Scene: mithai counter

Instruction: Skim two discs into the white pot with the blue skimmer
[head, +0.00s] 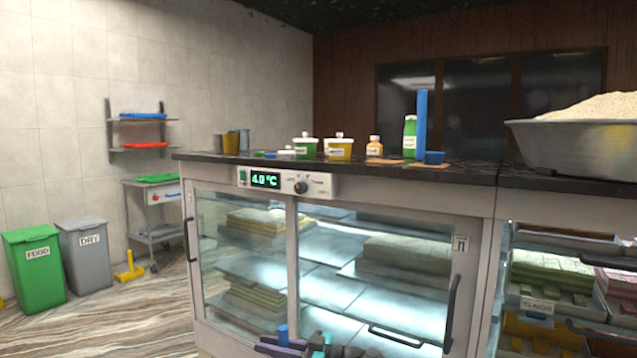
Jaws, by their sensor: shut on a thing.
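My gripper (280,345) shows at the bottom edge, low in front of the glass-fronted counter. It is shut on an upright blue handle (283,332), which looks like the blue skimmer's; its lower part is out of view. No discs can be made out. Two white lidded tubs, one with a green band (305,149) and one with a yellow band (338,149), stand on the counter top. I cannot tell whether either is the white pot.
A large metal basin (570,145) stands at right. Door handles (452,312) stick out. Bins (35,270) stand at left; floor there is partly clear.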

